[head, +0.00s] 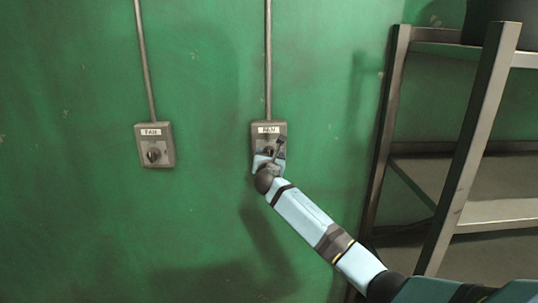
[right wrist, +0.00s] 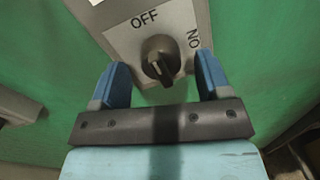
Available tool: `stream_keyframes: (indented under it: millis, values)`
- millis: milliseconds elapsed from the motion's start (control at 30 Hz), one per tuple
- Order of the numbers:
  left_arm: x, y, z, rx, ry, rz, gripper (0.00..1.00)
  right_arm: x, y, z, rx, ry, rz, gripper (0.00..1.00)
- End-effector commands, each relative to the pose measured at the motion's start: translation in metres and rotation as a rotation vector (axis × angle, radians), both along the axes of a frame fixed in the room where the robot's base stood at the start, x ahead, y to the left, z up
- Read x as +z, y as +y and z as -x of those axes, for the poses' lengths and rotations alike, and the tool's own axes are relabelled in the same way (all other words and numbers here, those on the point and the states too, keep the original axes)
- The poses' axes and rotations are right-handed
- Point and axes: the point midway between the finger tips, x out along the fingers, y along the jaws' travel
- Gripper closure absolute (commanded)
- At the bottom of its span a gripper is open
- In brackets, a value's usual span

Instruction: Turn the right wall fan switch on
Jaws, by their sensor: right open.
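The right fan switch (head: 281,130) is a grey wall box with a white label, below a vertical conduit. My right gripper (head: 270,157) is in front of its lower part and hides some of it. In the right wrist view its dark knob (right wrist: 160,56) sits on a white plate (right wrist: 124,38) marked OFF at upper left and ON at right. The knob's ridge looks roughly upright, nearer OFF than ON. The right gripper (right wrist: 160,80) is open, with one blue finger on each side of the knob and gaps between. My left gripper is not in view.
A similar switch box (head: 155,133) labelled FAN, with its own knob, is on the green wall (head: 205,215) to the left. A metal shelf rack (head: 468,150) stands at the right, close to my right arm, with a dark container (head: 490,22) on top.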

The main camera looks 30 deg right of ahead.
Motion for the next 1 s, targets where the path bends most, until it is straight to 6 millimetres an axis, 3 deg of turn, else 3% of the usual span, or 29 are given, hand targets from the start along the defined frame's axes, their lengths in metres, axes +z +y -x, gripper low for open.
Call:
stream_keyframes:
  millis: [200,467,600,700,1000]
  values:
    - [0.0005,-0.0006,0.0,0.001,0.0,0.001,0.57,-0.0004,-0.0077,-0.0118,0.001,0.001,0.0,0.3]
    - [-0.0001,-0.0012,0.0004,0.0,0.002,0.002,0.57,-0.0003,-0.0081,-0.0123,0.001,0.0,-0.001,0.3]
    - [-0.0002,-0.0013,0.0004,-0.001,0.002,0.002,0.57,-0.0003,-0.0081,-0.0121,0.001,0.0,-0.001,0.62]
    - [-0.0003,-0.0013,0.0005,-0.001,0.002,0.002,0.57,-0.0003,-0.0081,-0.0121,0.001,0.001,0.0,0.79]
    - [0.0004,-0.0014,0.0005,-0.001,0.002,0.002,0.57,-0.0004,-0.0081,-0.012,0.001,-0.016,-0.029,0.79]
